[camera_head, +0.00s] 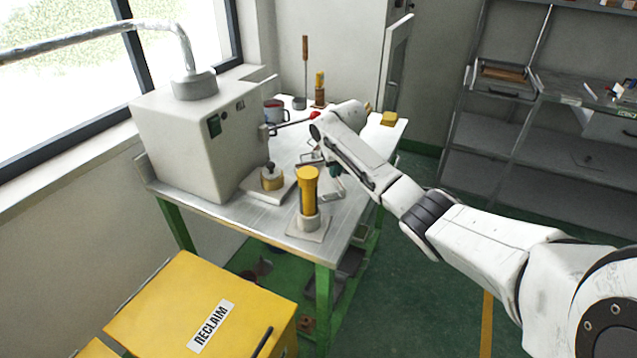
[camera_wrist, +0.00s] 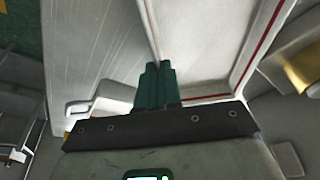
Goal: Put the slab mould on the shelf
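My gripper (camera_head: 334,172) is over the right part of the steel-topped table (camera_head: 345,220), behind the yellow cylinder. In the wrist view its green fingers (camera_wrist: 157,85) are pressed together, with nothing visible between them. I cannot say for certain which thing is the slab mould. A small yellow block (camera_head: 388,118) lies at the table's far right corner, apart from my gripper. The grey metal shelf (camera_head: 485,130) stands at the back right, with broad bare boards at its lower levels.
A grey machine box (camera_head: 190,140) fills the table's left side. A yellow cylinder (camera_head: 308,190) stands on a base at the front, beside a brass pot (camera_head: 271,178). A yellow RECLAIM bin (camera_head: 160,300) is in the foreground. Green floor (camera_head: 420,300) is free right of the table.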

